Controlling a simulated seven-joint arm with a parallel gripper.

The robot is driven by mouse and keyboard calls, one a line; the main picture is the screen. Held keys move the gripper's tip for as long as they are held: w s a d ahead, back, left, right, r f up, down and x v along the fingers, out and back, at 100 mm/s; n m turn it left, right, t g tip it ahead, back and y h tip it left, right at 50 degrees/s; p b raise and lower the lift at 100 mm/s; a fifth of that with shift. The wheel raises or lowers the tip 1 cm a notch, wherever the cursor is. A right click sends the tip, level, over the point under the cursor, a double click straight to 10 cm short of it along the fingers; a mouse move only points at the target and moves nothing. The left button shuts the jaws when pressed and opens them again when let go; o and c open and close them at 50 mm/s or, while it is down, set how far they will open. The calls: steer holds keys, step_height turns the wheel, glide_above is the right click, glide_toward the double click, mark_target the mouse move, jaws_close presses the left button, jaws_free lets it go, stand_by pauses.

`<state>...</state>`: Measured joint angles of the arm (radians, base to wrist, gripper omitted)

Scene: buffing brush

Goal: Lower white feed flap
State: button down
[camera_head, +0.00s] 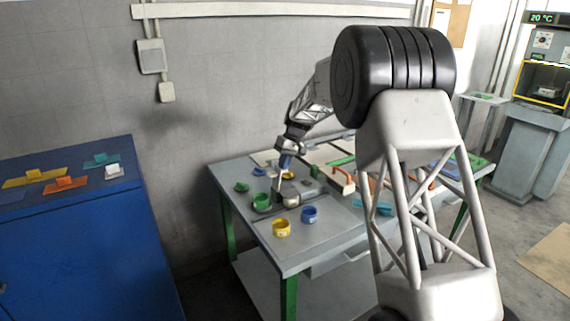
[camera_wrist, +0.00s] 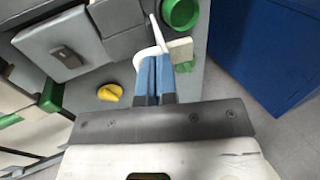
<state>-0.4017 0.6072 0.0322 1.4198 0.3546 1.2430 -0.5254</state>
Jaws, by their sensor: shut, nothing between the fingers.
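My gripper (camera_wrist: 153,64) has its blue fingers together and empty in the wrist view. In the head view the gripper (camera_head: 285,163) points down over the workbench. A white curved part with a thin upright strip (camera_wrist: 157,32) lies just beyond the fingertips and looks close to or touching them; I take it for the white feed flap, but cannot be sure. Its lower part is partly hidden by the fingers. A thin white strip (camera_head: 281,187) also shows under the gripper in the head view. Whether the flap is raised or lowered is unclear.
A green cup (camera_wrist: 181,13) stands close beyond the fingers. A yellow ring (camera_head: 281,228) and a blue ring (camera_head: 309,215) stand on the workbench (camera_head: 300,252). A grey box (camera_wrist: 62,48) is at the wrist view's left. A blue cabinet (camera_head: 80,245) stands left.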

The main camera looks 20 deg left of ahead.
steer(key=shift+s+a+r+t+h, duration=0.15)
steer(key=shift+s+a+t+h, duration=0.3)
steer(key=shift+a+t+h, duration=0.05)
